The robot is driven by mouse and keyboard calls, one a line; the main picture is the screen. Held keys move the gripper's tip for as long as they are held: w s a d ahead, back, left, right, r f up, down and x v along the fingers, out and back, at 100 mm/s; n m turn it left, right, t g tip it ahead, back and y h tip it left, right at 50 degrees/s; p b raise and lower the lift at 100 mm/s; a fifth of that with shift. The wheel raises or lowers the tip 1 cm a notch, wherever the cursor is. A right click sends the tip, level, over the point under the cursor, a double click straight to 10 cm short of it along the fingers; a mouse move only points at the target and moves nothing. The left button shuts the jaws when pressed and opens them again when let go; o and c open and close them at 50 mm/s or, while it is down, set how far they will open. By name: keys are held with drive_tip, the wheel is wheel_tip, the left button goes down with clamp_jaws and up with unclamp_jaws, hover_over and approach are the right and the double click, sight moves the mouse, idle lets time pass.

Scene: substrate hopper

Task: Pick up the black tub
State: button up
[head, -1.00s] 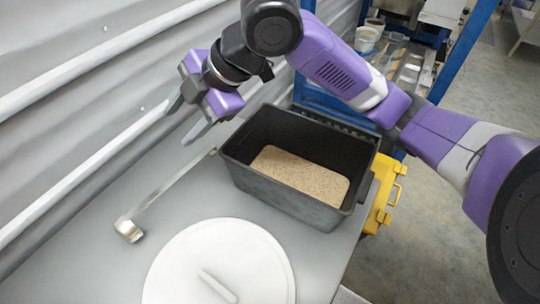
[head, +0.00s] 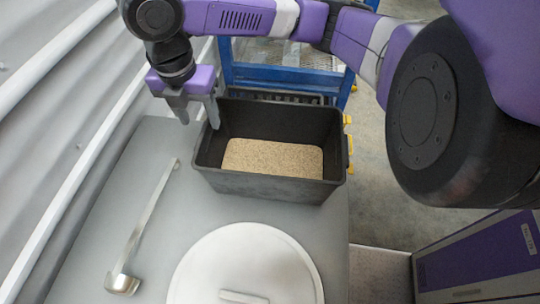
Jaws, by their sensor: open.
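The black tub (head: 270,187) stands upright on the grey table. It is open at the top and holds a layer of tan granular substrate (head: 272,157). My gripper (head: 199,118) is at the tub's far left corner, pointing down, with its fingers apart. One finger overlaps the tub's left rim in the picture; I cannot tell whether it touches or straddles the wall. Nothing shows between the fingers.
A round white lid (head: 246,268) lies in front of the tub. A metal ladle (head: 142,230) lies to the left on the table (head: 120,190). A corrugated wall runs along the left. A blue frame (head: 285,78) stands behind the tub, and yellow parts (head: 348,144) show at its right.

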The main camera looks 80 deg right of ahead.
sight(203, 128)
drive_tip(key=shift+w+d+f+p, duration=0.1)
drive_tip(key=shift+d+f+p, duration=0.1)
drive_tip(key=shift+f, duration=1)
drive_tip(key=shift+d+f+p, duration=0.15)
drive_tip(key=shift+f, duration=1)
clamp_jaws()
drive_tip(key=shift+r, duration=0.1)
